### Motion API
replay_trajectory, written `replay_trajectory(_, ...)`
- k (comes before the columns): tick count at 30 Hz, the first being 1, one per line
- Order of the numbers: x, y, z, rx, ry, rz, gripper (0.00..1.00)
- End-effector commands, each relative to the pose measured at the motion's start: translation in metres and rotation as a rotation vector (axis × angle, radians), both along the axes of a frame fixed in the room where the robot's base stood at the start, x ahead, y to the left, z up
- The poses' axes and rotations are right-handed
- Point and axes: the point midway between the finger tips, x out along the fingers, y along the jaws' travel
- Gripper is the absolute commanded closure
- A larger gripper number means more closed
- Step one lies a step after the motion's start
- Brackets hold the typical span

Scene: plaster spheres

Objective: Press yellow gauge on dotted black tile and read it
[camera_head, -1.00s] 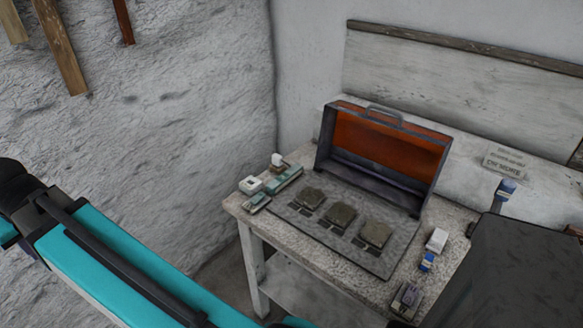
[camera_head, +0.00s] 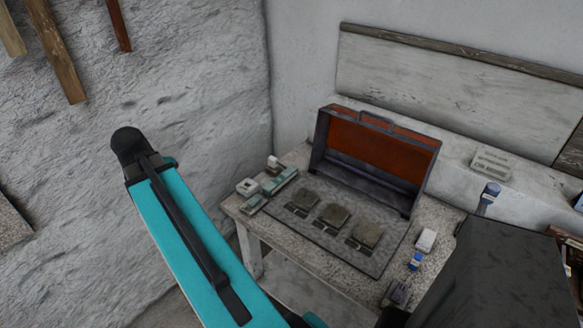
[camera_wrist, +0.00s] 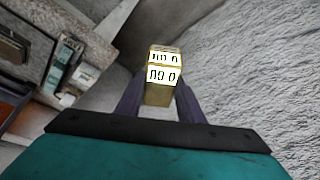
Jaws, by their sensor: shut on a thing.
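In the wrist view my gripper (camera_wrist: 160,92) is shut on the yellow gauge (camera_wrist: 158,95), which shows two white display faces, each reading about 00.0. My gripper and the gauge do not show in the head view. Three dark square tiles lie in a row on a grey mat (camera_head: 310,224) on the table: the left tile (camera_head: 304,201), the middle tile (camera_head: 333,215) and the right tile (camera_head: 368,234). Small markers sit in front of each tile. Dots on them are too small to make out. The gauge is apart from the tiles.
An open orange-lined case (camera_head: 375,160) stands behind the mat. Small white and green boxes (camera_head: 279,181) crowd the table's left end. A white box (camera_head: 426,240), a blue-labelled item (camera_head: 416,261) and a blue-capped bottle (camera_head: 488,197) stand at the right. A rough wall (camera_head: 190,90) rises at left.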

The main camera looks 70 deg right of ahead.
Motion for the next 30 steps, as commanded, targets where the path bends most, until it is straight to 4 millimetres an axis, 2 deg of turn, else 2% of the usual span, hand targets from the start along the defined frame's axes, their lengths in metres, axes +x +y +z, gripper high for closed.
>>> replay_trajectory(1,-0.011,-0.017,0.002,0.0,0.002,-0.06,0.84)
replay_trajectory(3,-0.025,-0.037,0.001,0.0,0.001,-0.143,0.84)
replay_trajectory(15,-0.12,-0.135,-0.005,0.0,0.002,-0.602,0.84)
replay_trajectory(24,-0.201,-0.19,-0.009,0.001,0.001,-0.929,0.84)
replay_trajectory(30,-0.258,-0.218,-0.011,0.0,0.002,-1.14,0.84)
